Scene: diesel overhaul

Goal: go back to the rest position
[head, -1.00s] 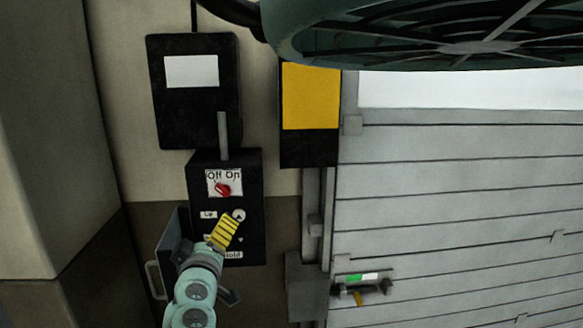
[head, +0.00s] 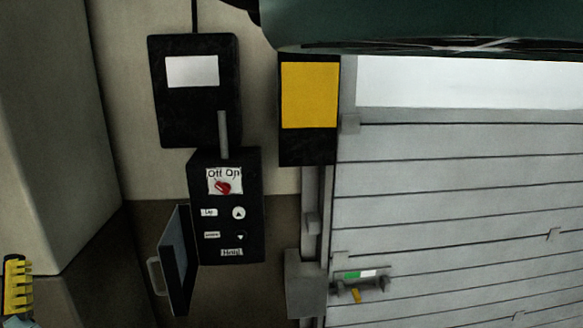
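My gripper (head: 18,285) shows only in part at the lower left edge of the head view, as a yellow and black striped piece with a bit of pale teal arm below it. It is well to the left of the control box and touches nothing that I can see. Its fingertips cannot be made out. The black control box (head: 250,225) on the wall has a red knob (head: 222,187) under the words Off and On, with several labels and round buttons below. Its small door (head: 178,262) stands open to the left.
A black box with a white label (head: 192,72) hangs above the control box. A yellow panel (head: 309,95) is to its right. A grey slatted shutter door (head: 450,190) with a small latch (head: 362,283) fills the right. A dark green fan-like housing (head: 400,25) hangs across the top.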

